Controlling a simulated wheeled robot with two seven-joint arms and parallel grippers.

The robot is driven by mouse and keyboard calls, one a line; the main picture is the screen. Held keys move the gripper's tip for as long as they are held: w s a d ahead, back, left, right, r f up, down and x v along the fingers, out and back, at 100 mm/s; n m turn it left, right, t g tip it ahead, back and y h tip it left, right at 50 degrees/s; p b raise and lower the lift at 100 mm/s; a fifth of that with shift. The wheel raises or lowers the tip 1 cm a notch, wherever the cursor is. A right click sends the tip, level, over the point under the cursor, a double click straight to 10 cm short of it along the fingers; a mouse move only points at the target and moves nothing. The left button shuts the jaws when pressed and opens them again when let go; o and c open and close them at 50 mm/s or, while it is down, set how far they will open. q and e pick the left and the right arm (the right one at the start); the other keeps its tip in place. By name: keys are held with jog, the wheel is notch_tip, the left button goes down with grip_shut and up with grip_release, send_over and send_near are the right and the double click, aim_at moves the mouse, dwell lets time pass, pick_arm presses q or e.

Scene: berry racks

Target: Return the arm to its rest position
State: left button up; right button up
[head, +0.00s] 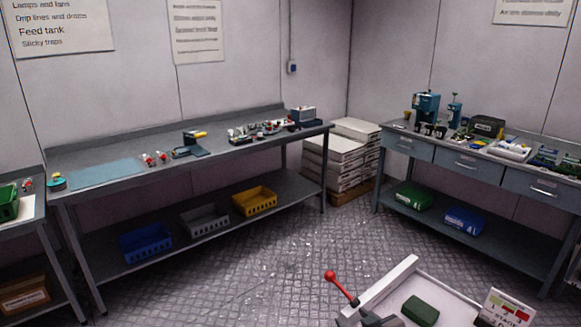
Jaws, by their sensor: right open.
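My right gripper (374,317) shows only as a dark grey part at the bottom edge, by the near left corner of a white-rimmed tray (387,286); most of it is cut off by the frame. It is open, and I see nothing held in it. My left gripper is not in view. A green block (420,311) lies in the tray. A lever with a red ball knob (330,277) stands tilted at the tray's left side. A small card with coloured marks (508,308) stands at its right.
A long workbench (238,152) with small tools runs along the left wall; blue (146,243), grey (205,220) and yellow (255,200) crates sit on its lower shelf. A drawer bench (478,166) stands right. Stacked white boxes (336,150) fill the corner. The middle floor is clear.

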jog(key=s+d+f+m+g+h, duration=0.1)
jog(key=s+d+f+g, duration=0.2)
jog(key=s, duration=0.9)
jog(key=s+d+f+m+g, duration=0.15)
jog(key=s+f, duration=0.45)
jog(key=s, duration=0.7)
jog(key=s+d+f+g+h, duration=0.1)
jog(key=s+f+g, duration=0.25)
jog(key=s, duration=0.85)
notch_tip(320, 180, down, 30)
jog(key=s+g+b, duration=0.1)
jog(key=s, duration=0.1)
jog(key=s+d+f+g+b, duration=0.1)
jog(key=s+d+f, duration=0.2)
jog(key=s+f, duration=1.4)
jog(key=shift+s+f+b, duration=0.25)
jog(key=shift+f+b, duration=0.05)
jog(key=shift+f, duration=0.5)
